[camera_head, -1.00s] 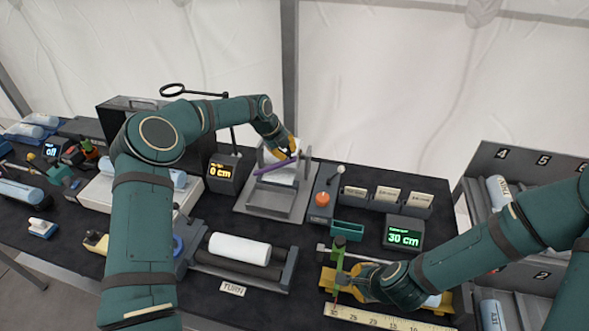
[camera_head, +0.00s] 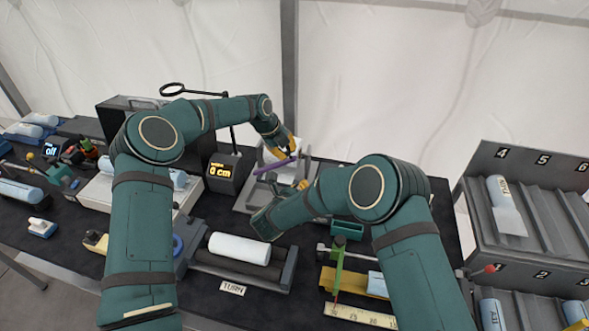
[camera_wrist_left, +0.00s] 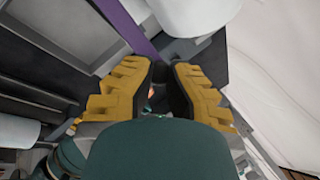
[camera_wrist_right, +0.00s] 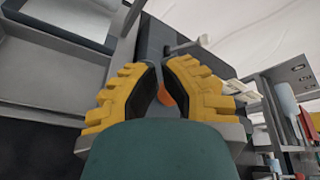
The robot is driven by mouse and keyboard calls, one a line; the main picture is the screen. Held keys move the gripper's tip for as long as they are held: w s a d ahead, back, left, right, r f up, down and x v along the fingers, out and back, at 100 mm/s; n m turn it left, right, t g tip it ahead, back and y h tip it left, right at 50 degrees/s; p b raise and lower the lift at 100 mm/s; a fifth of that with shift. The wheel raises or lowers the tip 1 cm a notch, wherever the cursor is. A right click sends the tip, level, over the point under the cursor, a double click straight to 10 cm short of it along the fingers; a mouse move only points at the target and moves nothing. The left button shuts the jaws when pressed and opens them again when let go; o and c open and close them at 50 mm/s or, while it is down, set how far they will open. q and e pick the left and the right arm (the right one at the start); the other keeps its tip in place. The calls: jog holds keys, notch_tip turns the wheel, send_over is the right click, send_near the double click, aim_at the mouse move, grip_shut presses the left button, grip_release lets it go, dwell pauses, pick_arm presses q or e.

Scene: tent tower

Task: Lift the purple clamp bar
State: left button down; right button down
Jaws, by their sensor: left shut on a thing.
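The purple clamp bar (camera_head: 274,164) is slightly tilted above the grey clamp station (camera_head: 243,203) at the back middle. My left gripper (camera_head: 288,153) is at the bar, shut on it. In the left wrist view the bar (camera_wrist_left: 125,25) runs down to between the yellow fingertips (camera_wrist_left: 162,62). A white roll (camera_wrist_left: 190,15) lies close beside it. My right gripper (camera_head: 305,187) is just in front of the station's right side, partly hidden by my right arm. In the right wrist view its fingertips (camera_wrist_right: 161,62) nearly meet, and I see nothing held.
A display reading 0 cm (camera_head: 225,172) stands left of the station. An orange knob (camera_wrist_right: 166,95) shows beyond my right fingers. A white roll (camera_head: 240,247) lies on rollers in front. Numbered racks (camera_head: 530,190) stand at right. My right arm covers part of the table.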

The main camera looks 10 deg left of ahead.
pick_arm(q)
jog(key=shift+a, duration=0.25)
pick_arm(e)
jog(key=a, duration=0.1)
jog(key=a+f+m, duration=0.1)
jog(key=a, duration=0.1)
jog(key=shift+s+f+m+t, duration=0.2)
jog(key=shift+s+m+t, duration=0.1)
jog(key=shift+s, duration=0.05)
jog(key=x, duration=1)
jog(key=shift+s+a+r, duration=0.1)
jog(key=shift+a+r, duration=0.5)
jog(key=shift+r, duration=0.25)
jog(key=shift+a+r, duration=0.6)
jog(key=shift+r, duration=0.25)
